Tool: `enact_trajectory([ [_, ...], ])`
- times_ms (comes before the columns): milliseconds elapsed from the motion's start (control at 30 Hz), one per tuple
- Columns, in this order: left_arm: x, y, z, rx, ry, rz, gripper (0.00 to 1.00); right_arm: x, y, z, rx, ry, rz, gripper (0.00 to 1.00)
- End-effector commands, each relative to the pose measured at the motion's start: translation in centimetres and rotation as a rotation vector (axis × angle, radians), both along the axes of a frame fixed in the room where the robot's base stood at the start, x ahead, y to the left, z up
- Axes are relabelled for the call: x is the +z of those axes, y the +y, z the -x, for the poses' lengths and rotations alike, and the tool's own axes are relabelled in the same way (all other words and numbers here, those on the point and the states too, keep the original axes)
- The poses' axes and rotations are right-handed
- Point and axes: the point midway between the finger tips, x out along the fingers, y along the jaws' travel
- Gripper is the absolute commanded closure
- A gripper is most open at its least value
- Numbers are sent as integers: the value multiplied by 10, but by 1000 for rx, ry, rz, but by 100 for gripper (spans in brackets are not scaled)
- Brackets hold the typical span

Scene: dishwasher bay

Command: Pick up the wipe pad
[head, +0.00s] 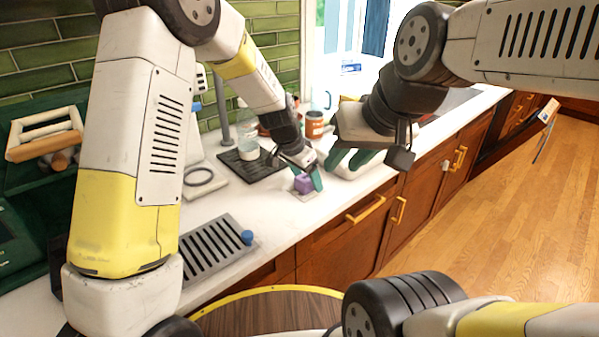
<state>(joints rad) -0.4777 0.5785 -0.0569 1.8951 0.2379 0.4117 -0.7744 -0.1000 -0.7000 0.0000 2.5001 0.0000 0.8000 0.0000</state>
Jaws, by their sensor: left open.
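A small purple block, which looks like the wipe pad (303,185), sits on a small pale holder (304,195) on the white counter, near its front edge. My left gripper (306,177) reaches down to it from above with its jaws open. One green finger shows just right of the pad; the other finger is mostly hidden, so I cannot tell whether either touches the pad. My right gripper (349,159) is to the right, over the counter's front edge, with its green fingers apart and nothing seen between them.
A dark mat (253,165) with a glass jar lies behind my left gripper. A brown mug (314,124) stands farther back. A grey slotted rack (215,249) with a blue knob lies nearer on the left. The counter (262,205) between rack and pad is clear.

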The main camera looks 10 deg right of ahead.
Motion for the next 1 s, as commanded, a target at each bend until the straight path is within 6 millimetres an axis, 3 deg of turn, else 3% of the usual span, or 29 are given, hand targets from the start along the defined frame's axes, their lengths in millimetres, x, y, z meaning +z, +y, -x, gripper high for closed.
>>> enact_trajectory([
  [67,0,0,0,0,0,0,29,0,0,0,0,0,0,68],
  [400,0,0,0,0,1,-1,94,0,0,0,0,0,0,68],
  [767,5,0,0,-1,0,0,94,0,0,0,0,0,0,68],
  [1000,32,0,0,-1,-3,1,94,0,0,0,0,0,0,68],
])
